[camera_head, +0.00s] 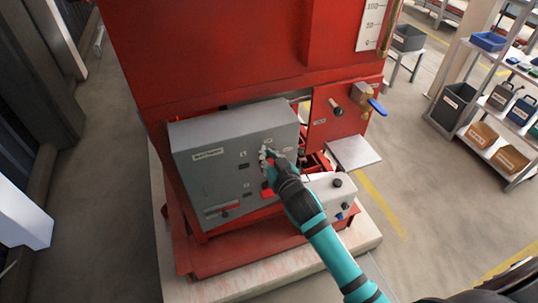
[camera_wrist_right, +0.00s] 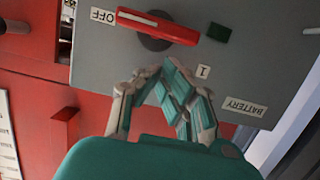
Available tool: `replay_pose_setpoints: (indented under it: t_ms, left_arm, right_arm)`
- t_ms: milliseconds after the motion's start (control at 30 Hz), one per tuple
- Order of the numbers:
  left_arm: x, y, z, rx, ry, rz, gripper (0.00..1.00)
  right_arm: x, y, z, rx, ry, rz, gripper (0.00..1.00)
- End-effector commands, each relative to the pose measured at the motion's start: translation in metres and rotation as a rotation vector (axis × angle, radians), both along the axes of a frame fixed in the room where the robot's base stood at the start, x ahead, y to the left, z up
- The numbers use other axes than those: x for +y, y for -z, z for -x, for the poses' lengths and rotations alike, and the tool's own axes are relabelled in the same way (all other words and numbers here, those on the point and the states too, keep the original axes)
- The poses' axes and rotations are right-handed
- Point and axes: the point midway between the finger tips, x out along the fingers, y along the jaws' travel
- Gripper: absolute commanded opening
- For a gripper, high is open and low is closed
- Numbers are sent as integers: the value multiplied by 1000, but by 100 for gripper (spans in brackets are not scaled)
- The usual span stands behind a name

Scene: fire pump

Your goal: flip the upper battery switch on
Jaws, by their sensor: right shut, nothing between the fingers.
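The grey battery box (camera_head: 215,185) is on the red pump unit, its label at upper left. In the right wrist view, which sees the panel upside down, the upper battery switch (camera_wrist_right: 158,27) is a red bar on a dark round base. One end of the bar lies beside the OFF label (camera_wrist_right: 103,16); the I label (camera_wrist_right: 204,72) is off to the side. My right gripper (camera_head: 268,155) is shut and empty at the panel's upper right, hiding this switch in the head view. Its fingertips (camera_wrist_right: 165,70) are close to the round base; contact cannot be told. My left gripper is out of view.
A white box with dark knobs (camera_head: 330,195) and a grey plate (camera_head: 353,153) stand right of the panel. Shelves with bins (camera_head: 495,125) are far right. Open floor lies between.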

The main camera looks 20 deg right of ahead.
Motion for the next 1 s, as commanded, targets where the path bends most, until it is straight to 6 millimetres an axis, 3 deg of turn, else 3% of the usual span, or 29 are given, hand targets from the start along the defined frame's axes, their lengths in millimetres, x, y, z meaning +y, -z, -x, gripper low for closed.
replay_pose_setpoints:
  t_ms: [200,1000]
  left_arm:
    - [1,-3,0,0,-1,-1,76]
    - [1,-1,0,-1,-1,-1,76]
  right_arm:
    - [0,11,0,-1,0,0,0]
    - [3,12,0,-3,0,75,0]
